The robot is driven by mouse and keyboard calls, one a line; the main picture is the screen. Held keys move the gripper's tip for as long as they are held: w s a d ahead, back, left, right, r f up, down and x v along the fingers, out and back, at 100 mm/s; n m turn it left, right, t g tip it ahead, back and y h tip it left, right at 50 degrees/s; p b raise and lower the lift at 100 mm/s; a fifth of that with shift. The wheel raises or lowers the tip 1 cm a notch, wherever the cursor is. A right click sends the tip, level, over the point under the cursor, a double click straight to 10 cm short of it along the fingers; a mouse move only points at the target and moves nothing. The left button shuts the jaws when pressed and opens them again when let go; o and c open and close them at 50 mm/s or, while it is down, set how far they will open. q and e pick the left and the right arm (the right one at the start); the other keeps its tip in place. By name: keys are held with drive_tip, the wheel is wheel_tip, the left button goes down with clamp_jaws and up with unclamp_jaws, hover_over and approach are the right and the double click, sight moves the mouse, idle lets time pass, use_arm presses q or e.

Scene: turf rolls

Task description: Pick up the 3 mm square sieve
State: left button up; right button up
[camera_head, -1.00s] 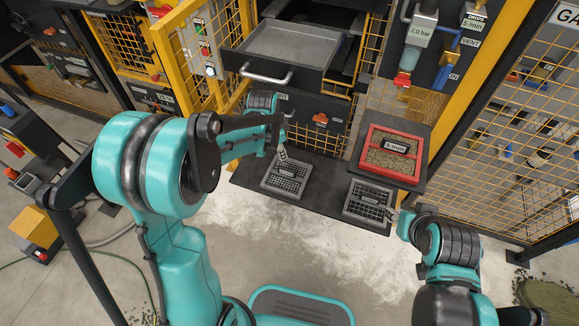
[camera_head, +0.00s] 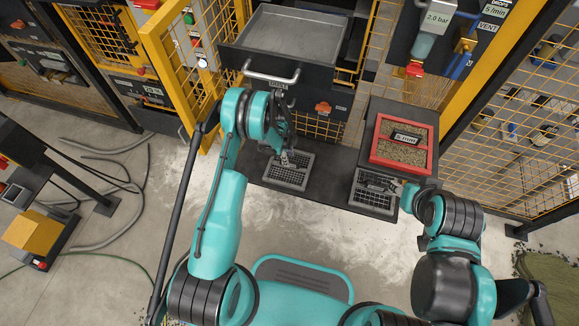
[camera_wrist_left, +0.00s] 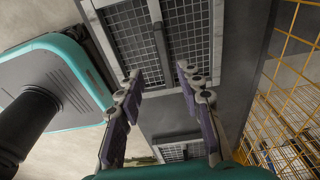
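Two grey square-framed mesh sieves lie on the dark platform; their labels are too small to read, so I cannot tell which is the 3 mm square one. The left sieve (camera_head: 287,179) is under my left gripper (camera_head: 285,157). In the left wrist view, a sieve (camera_wrist_left: 122,40) with a bar across its middle lies beyond my left gripper (camera_wrist_left: 158,75). Its fingers are apart, one on each side of the bar's line, and nothing is between them. The right sieve (camera_head: 372,197) has my right gripper (camera_head: 398,189) at its right edge; its fingers are too small to judge.
A red-framed sieve (camera_head: 430,160) with coarse grains and a label stands on a raised dark block behind the right sieve. An open drawer (camera_head: 285,30) with a handle overhangs behind the left sieve. Yellow mesh guards (camera_head: 530,130) border both sides. Pale powder covers the floor in front.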

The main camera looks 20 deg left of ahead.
use_arm(q)
drive_tip(key=f+b, duration=0.1)
drive_tip(key=f, duration=0.1)
drive_tip(key=f+b, duration=0.1)
drive_tip(key=w+f, duration=0.1)
drive_tip(key=f, duration=0.1)
drive_tip(key=shift+d+f+b, duration=0.1)
drive_tip(key=shift+f+b, duration=0.25)
drive_tip(key=shift+b, duration=0.05)
drive_tip(key=shift+s+r, duration=0.1)
drive_tip(key=shift+c, duration=0.3)
clamp_jaws()
